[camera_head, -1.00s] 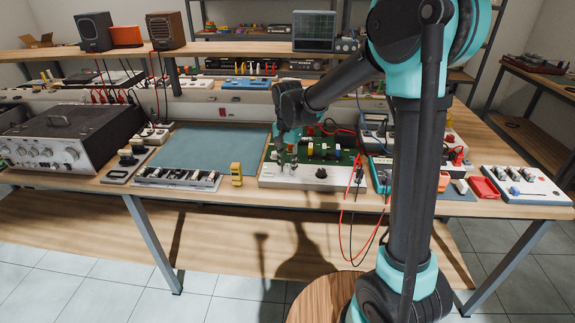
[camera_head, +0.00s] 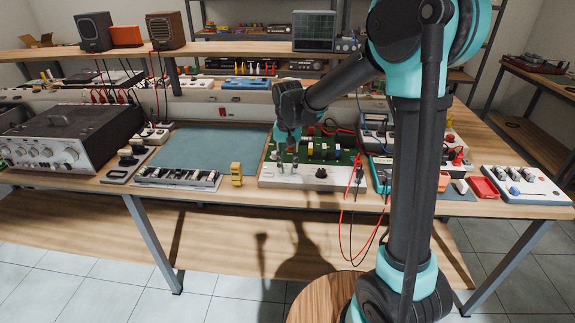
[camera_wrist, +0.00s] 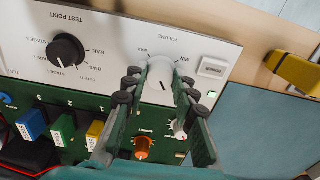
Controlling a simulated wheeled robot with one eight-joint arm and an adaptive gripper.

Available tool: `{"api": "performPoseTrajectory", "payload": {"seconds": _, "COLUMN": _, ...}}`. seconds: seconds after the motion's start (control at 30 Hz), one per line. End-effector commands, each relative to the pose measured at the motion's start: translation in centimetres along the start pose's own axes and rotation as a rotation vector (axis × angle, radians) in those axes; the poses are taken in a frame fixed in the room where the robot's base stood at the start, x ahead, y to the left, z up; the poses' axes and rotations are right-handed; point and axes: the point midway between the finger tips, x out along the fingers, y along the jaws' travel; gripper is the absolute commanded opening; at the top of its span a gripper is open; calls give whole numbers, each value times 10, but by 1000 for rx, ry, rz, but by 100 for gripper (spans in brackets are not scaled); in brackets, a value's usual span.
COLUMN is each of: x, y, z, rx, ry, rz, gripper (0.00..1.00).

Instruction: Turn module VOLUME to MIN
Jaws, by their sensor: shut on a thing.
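The module (camera_head: 338,183) is a green board with a white front panel on the bench, below my gripper (camera_head: 287,166). In the wrist view, the white VOLUME knob (camera_wrist: 158,84) sits on the white panel (camera_wrist: 118,36), which appears upside down. My gripper (camera_wrist: 160,84) is shut on this knob, one finger on each side. A short dark pointer line on the knob points toward the bottom of the picture, slightly right. A MAX mark is up-left of the knob. The fingers hide part of the knob's sides.
A black TEST POINT knob (camera_wrist: 67,51) is to the left and a white button (camera_wrist: 213,67) to the right. An orange trimmer (camera_wrist: 143,147) and blue, green and yellow parts are on the board. A yellow block (camera_head: 236,174) stands left of the module.

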Motion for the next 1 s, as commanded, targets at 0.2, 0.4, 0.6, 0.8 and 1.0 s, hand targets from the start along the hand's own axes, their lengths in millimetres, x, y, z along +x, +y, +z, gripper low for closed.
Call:
{"api": "performPoseTrajectory", "payload": {"seconds": 0.2, "x": 0, "y": 0, "z": 0, "rx": -206, "ry": 0, "rz": 0, "gripper": 0}}
{"api": "performPoseTrajectory", "payload": {"seconds": 0.4, "x": 0, "y": 0, "z": 0, "rx": -396, "ry": 0, "rz": 0, "gripper": 0}}
{"api": "performPoseTrajectory", "payload": {"seconds": 0.6, "x": 0, "y": 0, "z": 0, "rx": -586, "ry": 0, "rz": 0, "gripper": 0}}
{"api": "performPoseTrajectory", "payload": {"seconds": 0.8, "x": 0, "y": 0, "z": 0, "rx": -776, "ry": 1, "rz": 0, "gripper": 0}}
{"api": "performPoseTrajectory", "payload": {"seconds": 1.0, "x": 0, "y": 0, "z": -1, "rx": -966, "ry": 1, "rz": 0, "gripper": 0}}
